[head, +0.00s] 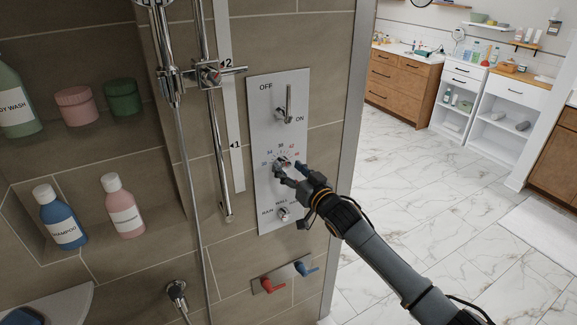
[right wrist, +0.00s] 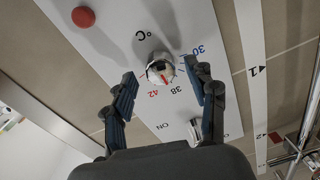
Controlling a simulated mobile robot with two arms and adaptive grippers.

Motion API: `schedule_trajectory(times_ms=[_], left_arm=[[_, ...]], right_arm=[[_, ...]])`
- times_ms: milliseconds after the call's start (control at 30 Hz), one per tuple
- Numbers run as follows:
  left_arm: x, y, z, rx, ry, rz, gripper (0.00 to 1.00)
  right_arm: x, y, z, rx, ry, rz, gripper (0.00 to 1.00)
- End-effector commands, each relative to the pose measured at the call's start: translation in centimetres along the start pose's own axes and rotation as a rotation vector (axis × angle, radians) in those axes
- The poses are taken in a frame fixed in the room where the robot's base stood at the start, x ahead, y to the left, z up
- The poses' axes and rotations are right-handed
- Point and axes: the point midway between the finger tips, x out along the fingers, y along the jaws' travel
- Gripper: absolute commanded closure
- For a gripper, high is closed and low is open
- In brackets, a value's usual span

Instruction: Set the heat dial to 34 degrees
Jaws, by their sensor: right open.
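The heat dial (head: 282,163) is a small round metal knob in the middle of the pale control panel (head: 262,102). In the right wrist view the dial (right wrist: 160,68) appears upside down, with a red pointer line aimed near the black 38, on the side of the red 42. A blue 30 shows beside the right finger; the 34 mark cannot be made out there. My right gripper (head: 289,173) is open, its fingers on either side of the dial. In the right wrist view the fingers (right wrist: 160,76) stand apart from the dial. My left gripper is out of view.
Above the dial is an OFF/ON lever (head: 288,103); below it is a RAIN/WALL knob (head: 284,214). A red button (right wrist: 84,17) shows in the right wrist view. The shower rail (head: 213,120) stands left of the panel. Red (head: 270,284) and blue (head: 306,268) handles are lower.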

Motion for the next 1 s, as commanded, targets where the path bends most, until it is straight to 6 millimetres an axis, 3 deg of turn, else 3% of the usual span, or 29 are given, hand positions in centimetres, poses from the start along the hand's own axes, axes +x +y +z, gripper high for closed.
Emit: schedule_trajectory(times_ms=[433, 467, 733, 1000], left_arm=[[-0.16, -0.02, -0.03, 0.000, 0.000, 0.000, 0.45], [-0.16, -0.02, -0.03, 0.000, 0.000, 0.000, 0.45], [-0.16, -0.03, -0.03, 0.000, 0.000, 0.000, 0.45], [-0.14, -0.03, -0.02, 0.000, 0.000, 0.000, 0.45]], right_arm=[[0.97, -0.03, 0.00, -0.001, 0.000, 0.000, 0.43], [0.97, -0.03, -0.01, -0.001, 0.000, 0.000, 0.45], [0.95, -0.02, -0.01, -0.001, 0.000, 0.000, 0.97], [0.95, -0.03, -0.02, -0.029, -0.001, 0.000, 0.97]])
